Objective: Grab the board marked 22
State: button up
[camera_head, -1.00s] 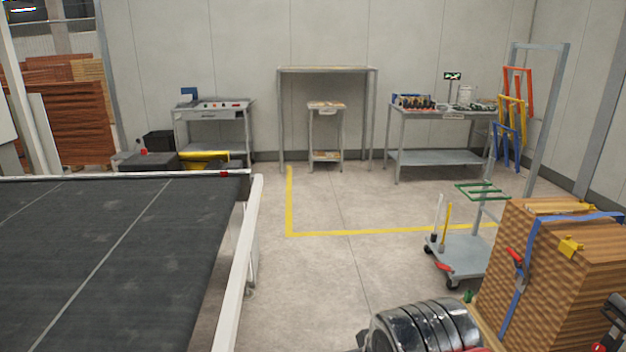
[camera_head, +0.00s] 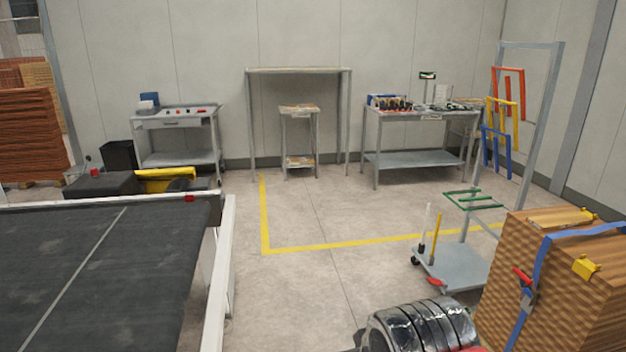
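No marking 22 can be read on anything in view. A stack of brown wooden boards (camera_head: 570,275) stands at the right front, bound with a blue strap. Red-brown boards (camera_head: 30,135) are piled at the far left. Small light wooden pieces lie on top and on the lower shelf of a narrow stand (camera_head: 299,111) at the back middle; they are too small to tell for a mark. My gripper is not in view.
A dark-topped conveyor-like table (camera_head: 90,275) with white rails fills the left front. A grey cart (camera_head: 462,262) and black ribbed rounds (camera_head: 425,325) stand at the right front. Workbenches (camera_head: 418,160) line the back wall. The yellow-lined floor (camera_head: 335,215) between is clear.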

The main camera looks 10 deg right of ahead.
aim_at(545, 222)
jog(key=z, duration=0.3)
jog(key=i, duration=1.45)
jog(key=z, duration=0.7)
jog(key=i, duration=0.8)
jog(key=z, duration=0.65)
jog(key=i, duration=1.2)
jog(key=z, duration=0.35)
